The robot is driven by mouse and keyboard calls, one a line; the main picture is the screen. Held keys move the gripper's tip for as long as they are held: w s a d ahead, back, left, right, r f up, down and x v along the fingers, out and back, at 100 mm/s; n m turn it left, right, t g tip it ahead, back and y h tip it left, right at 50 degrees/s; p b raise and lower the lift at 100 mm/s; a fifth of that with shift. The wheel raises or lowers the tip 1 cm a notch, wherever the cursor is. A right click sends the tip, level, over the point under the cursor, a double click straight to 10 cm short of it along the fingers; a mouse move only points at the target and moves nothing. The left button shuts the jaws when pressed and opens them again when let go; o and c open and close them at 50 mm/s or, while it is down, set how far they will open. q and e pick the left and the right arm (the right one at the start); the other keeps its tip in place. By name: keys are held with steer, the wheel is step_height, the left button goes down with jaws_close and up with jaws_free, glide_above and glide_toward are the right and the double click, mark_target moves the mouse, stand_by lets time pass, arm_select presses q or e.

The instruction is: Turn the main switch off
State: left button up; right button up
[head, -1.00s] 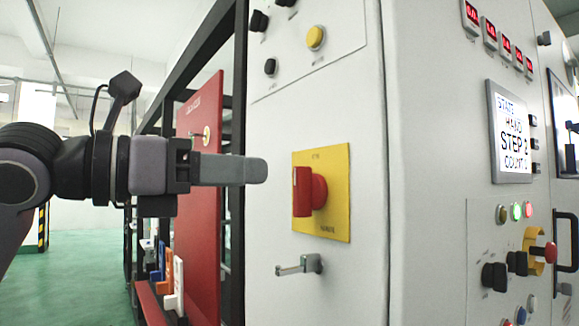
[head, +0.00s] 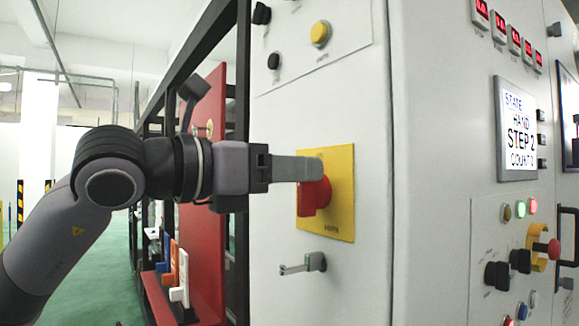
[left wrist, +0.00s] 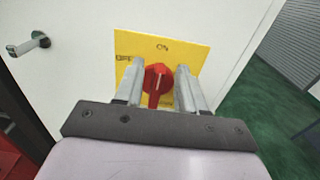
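The main switch is a red rotary knob (head: 311,198) on a yellow plate (head: 340,210) on the white cabinet's face. Its grip bar looks upright in the head view. My left gripper (head: 317,167) reaches in from the left, its fingers covering the knob's upper part. In the left wrist view the left gripper (left wrist: 160,70) is open. One finger stands on each side of the red knob (left wrist: 156,86), with small gaps visible; I cannot tell whether either touches. The yellow plate (left wrist: 190,50) shows behind, with small dark markings. My right gripper is not in view.
A metal latch handle (head: 303,265) sticks out below the plate. A yellow button (head: 320,33) and black knobs are above. A screen (head: 518,130), lit buttons and a red emergency knob (head: 553,249) are on the right face. A red panel (head: 204,150) stands behind my arm.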

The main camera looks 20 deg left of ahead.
arm_select(q)
jaws_close()
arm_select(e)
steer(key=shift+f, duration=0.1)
arm_select(q)
steer(key=shift+w+a+f+n+b, duration=0.2)
steer(key=shift+w+a+n+b, duration=0.1)
steer(key=shift+n+b, duration=1.4)
steer(key=shift+w+a+f+n+b, duration=0.15)
steer(key=shift+a+f+n+b, duration=0.15)
steer(key=shift+n+b, duration=1.4)
steer(key=shift+w+a+f+n+b, duration=0.25)
steer(key=shift+n+b, duration=0.65)
steer(key=shift+n, duration=1.6)
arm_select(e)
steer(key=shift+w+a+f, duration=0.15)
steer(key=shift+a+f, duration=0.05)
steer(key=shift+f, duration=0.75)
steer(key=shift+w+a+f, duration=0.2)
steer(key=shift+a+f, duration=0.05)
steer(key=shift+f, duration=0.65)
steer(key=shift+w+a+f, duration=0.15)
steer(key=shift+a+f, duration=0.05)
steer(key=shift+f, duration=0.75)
arm_select(q)
steer(key=shift+a+r, duration=0.1)
steer(key=shift+a, duration=0.05)
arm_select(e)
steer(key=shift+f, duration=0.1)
